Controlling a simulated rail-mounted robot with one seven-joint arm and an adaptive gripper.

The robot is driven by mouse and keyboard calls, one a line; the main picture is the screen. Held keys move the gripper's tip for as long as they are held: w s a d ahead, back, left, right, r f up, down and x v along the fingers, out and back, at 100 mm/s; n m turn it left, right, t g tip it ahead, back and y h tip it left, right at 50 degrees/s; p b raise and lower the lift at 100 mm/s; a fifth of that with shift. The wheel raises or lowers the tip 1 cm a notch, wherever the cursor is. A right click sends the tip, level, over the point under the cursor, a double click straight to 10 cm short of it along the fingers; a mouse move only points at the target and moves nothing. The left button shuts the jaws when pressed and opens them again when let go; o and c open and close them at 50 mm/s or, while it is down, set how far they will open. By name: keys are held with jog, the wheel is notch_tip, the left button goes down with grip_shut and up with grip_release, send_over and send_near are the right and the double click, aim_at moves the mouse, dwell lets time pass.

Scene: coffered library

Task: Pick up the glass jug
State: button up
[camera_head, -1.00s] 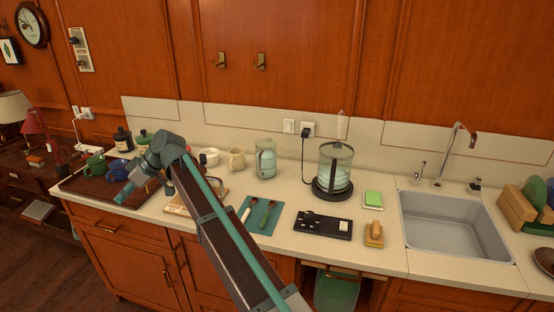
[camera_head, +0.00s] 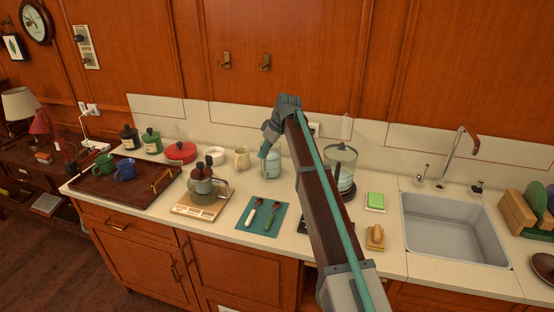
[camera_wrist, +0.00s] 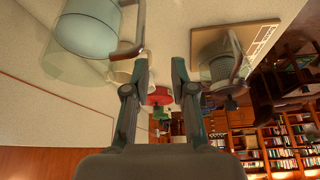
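The glass jug (camera_head: 272,169) stands upright on the counter, pale blue inside, partly covered by my arm in the head view. In the wrist view the glass jug (camera_wrist: 86,32) is large at the upper left, with its handle on the side towards my fingers. My gripper (camera_head: 264,152) hangs beside the jug's upper left side in the head view. In the wrist view my gripper (camera_wrist: 160,65) is open, its two fingers apart with nothing held between them. The jug lies outside the gap; I cannot tell whether a finger touches it.
A cream mug (camera_head: 241,158) stands left of the jug. A glass pot (camera_head: 222,188) sits on a wooden board, with a teal mat (camera_head: 245,222) in front. A kettle (camera_head: 346,178) is partly behind my arm. The sink (camera_head: 455,232) is at the right.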

aim_at(265, 169)
jog(key=shift+h, duration=0.3)
jog(key=w+f+p, duration=0.1)
jog(key=f, duration=0.2)
jog(key=f+p, duration=0.1)
jog(key=f, duration=0.2)
jog(key=w+f+p, duration=0.1)
jog(key=f+p, duration=0.1)
jog(key=f, duration=0.1)
jog(key=shift+w+a+f, duration=0.15)
jog(key=shift+w+f, duration=0.1)
jog(key=shift+w, duration=0.05)
jog(key=shift+a+f, duration=0.1)
jog(key=shift+f, duration=0.4)
grip_shut()
jog(key=shift+r, duration=0.1)
